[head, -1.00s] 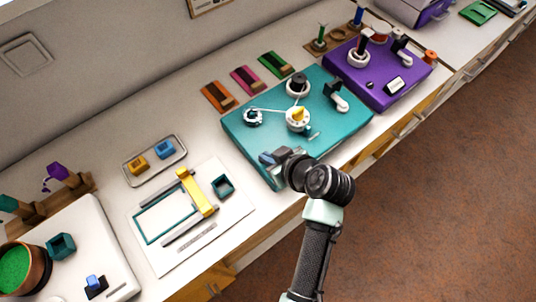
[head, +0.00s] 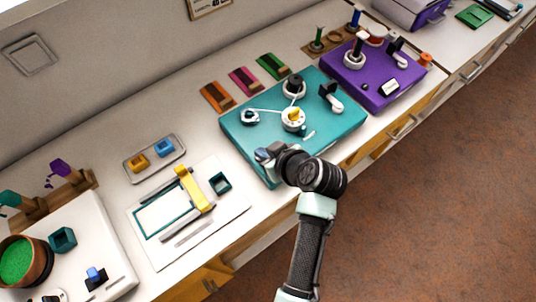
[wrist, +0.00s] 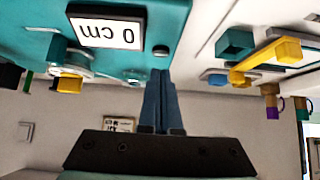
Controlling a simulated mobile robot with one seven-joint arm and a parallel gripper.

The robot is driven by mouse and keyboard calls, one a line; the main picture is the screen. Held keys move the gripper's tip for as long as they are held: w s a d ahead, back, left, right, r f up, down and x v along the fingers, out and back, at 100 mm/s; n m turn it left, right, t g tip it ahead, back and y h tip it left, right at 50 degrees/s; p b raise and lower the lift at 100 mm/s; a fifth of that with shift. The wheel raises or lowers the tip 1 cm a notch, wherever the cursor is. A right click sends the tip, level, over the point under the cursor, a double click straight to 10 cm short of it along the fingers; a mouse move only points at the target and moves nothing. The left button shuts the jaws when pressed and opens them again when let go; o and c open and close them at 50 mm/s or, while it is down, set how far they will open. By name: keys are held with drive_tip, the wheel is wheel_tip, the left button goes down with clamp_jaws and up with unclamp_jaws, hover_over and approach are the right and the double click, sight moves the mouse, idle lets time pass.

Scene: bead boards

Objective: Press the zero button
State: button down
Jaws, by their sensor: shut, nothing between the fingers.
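The teal board (head: 238,140) lies on the white counter. In the wrist view, which is upside down, the board (wrist: 200,15) has a display (wrist: 107,32) reading "0 cm". A small round dark teal button (wrist: 160,49) sits beside the display; I see no label on it. My gripper (head: 264,154) is over the board's near-left part in the head view and hides the display and button there. In the wrist view, my gripper's (wrist: 158,72) blue fingers are together and empty, with their tips close to the button. I cannot tell whether they touch it.
On the teal board stand a yellow-topped white dial (head: 293,119), a black knob (head: 293,86) and a white-and-black lever (head: 331,99). A purple board (head: 376,97) is to the right. A white sheet with a yellow slider (head: 194,188) is to the left.

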drive_tip(key=b+v, duration=0.1)
drive_tip(key=v, duration=1)
drive_tip(key=shift+w+r, duration=0.25)
drive_tip(key=shift+w, duration=0.05)
